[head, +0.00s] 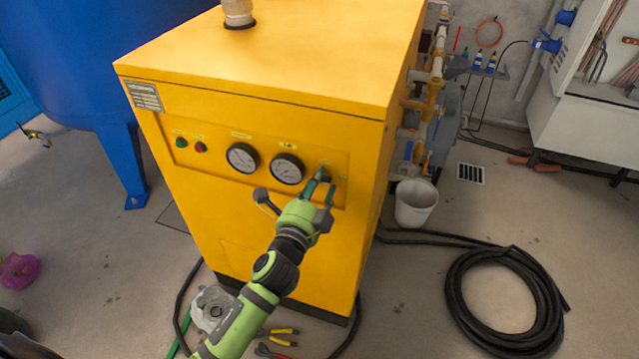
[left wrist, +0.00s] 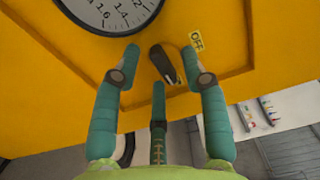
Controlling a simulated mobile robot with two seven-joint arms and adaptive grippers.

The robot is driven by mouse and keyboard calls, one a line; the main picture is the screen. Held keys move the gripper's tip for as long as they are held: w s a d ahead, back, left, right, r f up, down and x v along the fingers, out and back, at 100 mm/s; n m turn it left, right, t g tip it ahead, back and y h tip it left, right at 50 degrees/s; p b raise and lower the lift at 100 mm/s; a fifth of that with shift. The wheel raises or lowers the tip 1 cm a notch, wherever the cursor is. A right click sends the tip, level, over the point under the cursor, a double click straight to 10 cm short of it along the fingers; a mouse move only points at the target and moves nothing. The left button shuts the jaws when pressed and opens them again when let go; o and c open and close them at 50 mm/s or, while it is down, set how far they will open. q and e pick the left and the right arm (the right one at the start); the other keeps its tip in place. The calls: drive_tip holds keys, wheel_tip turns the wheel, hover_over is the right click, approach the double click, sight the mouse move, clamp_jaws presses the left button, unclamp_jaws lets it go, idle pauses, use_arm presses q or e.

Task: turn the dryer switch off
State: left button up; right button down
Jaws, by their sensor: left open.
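The yellow dryer cabinet (head: 240,240) stands in the middle of the head view, with its control panel on the front. The dryer switch is a dark elongated knob (left wrist: 163,64) in the left wrist view, lying slanted on the panel. A yellow OFF label (left wrist: 196,40) sits right of the knob in that view. My left gripper (head: 322,184) is at the panel's right end in the head view and partly covers the switch. My right gripper is not in view.
Two round gauges, one left (head: 243,157) and one right (head: 287,169), sit left of the switch, with a green light (head: 182,142) and a red light (head: 201,147). A white bucket (head: 415,203) and a coiled black hose (head: 505,300) are on the floor at right.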

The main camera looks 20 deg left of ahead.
use_arm(q)
drive_tip(key=shift+w, duration=0.25)
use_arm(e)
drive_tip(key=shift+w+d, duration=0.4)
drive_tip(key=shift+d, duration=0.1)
use_arm(q)
clamp_jaws()
